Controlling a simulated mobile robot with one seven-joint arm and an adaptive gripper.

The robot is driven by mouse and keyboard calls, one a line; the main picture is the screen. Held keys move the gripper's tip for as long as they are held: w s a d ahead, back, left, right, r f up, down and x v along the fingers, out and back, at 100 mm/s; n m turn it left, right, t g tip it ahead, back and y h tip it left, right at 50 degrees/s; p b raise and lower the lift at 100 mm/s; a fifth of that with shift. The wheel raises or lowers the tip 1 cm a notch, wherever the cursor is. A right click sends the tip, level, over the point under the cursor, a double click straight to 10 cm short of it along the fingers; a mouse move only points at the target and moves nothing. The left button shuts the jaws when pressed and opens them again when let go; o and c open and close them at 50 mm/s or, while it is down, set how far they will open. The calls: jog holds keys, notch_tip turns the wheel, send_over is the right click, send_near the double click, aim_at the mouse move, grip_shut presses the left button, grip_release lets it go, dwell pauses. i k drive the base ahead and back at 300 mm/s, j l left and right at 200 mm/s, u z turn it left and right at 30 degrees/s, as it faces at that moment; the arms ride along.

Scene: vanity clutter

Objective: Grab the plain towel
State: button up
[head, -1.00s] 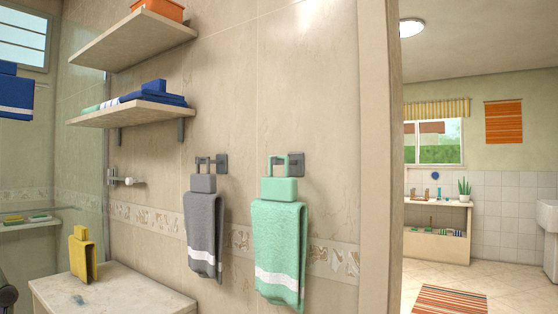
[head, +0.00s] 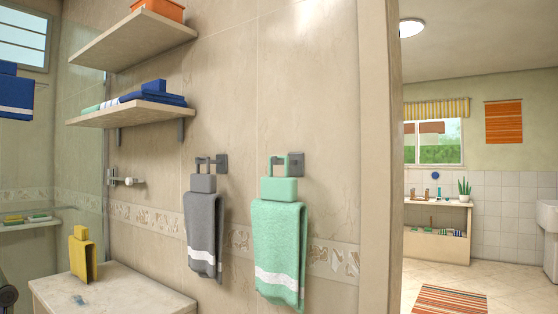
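A yellow towel (head: 83,258) with no stripe that I can see stands folded on the pale counter (head: 135,291) at the lower left. A grey towel (head: 204,235) with a white stripe hangs from a wall hook. A mint green towel (head: 279,245) with a white stripe hangs to its right. A blue towel (head: 15,95) with a pale stripe shows at the left edge. My gripper's fingers are not in view. A dark rounded part, probably of my arm, shows at the lower left edge.
A wall shelf (head: 130,113) holds folded blue and other cloths. An upper shelf (head: 135,40) holds an orange box (head: 160,9). A glass panel stands at the left. A wall edge (head: 380,160) divides this area from a room with a striped rug (head: 450,299).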

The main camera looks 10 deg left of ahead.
aim_at(83, 252)
jog(key=u, duration=1.5)
jog(key=i+j+z, duration=0.3)
jog(key=i+j, duration=0.15)
jog(key=j, duration=0.15)
jog(key=i+j+z, duration=0.3)
jog(key=j, duration=0.4)
jog(key=i+j+z, duration=0.15)
jog(key=i+j, duration=0.15)
jog(key=i+j+z, duration=0.1)
jog(key=j, duration=0.4)
jog(key=i+j, duration=0.15)
jog(key=i, duration=0.2)
jog(key=i+j+z, duration=0.15)
jog(key=i, duration=0.25)
jog(key=i+j, duration=0.15)
jog(key=i, duration=0.2)
